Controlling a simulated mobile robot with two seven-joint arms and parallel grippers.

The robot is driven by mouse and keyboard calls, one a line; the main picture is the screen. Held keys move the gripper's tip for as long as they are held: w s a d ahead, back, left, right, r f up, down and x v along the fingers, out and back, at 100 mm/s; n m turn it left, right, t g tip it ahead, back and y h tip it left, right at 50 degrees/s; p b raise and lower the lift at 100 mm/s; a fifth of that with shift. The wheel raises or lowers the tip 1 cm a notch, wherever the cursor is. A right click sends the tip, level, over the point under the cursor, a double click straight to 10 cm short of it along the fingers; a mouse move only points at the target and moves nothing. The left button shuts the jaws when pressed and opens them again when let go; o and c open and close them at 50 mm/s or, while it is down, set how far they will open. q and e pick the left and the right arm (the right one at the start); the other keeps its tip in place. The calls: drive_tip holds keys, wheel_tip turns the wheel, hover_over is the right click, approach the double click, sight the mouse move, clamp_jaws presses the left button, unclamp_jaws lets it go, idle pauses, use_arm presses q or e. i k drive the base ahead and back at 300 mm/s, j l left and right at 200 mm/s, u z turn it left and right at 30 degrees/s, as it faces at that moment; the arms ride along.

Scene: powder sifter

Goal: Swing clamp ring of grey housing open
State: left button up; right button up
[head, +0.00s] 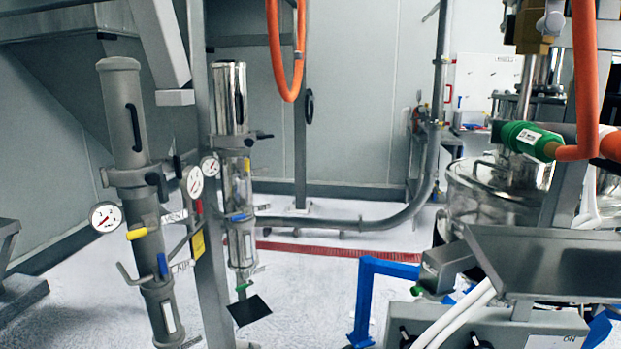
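The grey housing (122,95) is a tall, slightly tilted cylinder at the left, with a black handle on its upper part. A clamp ring (126,178) goes around it at mid-height, with a black knob at its right side. The ring looks seated around the housing; I cannot tell whether its fastening is loose. Below it are a pressure gauge (105,216), a yellow lever (137,233) and a blue lever (163,265). Neither of my grippers shows in the head view.
A shiny steel housing (230,98) stands just right of the grey one, behind a grey post (211,262). An orange hose (274,45) hangs at top centre. A sifter drum (487,190) and metal box stand at right. The floor between is mostly clear, with a blue frame (366,295).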

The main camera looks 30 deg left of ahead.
sight(151, 175)
drive_tip(key=u, duration=0.4)
drive_tip(key=j+u, duration=0.15)
drive_tip(key=u, duration=0.25)
drive_tip(key=j+u, duration=0.1)
drive_tip(key=u, duration=0.7)
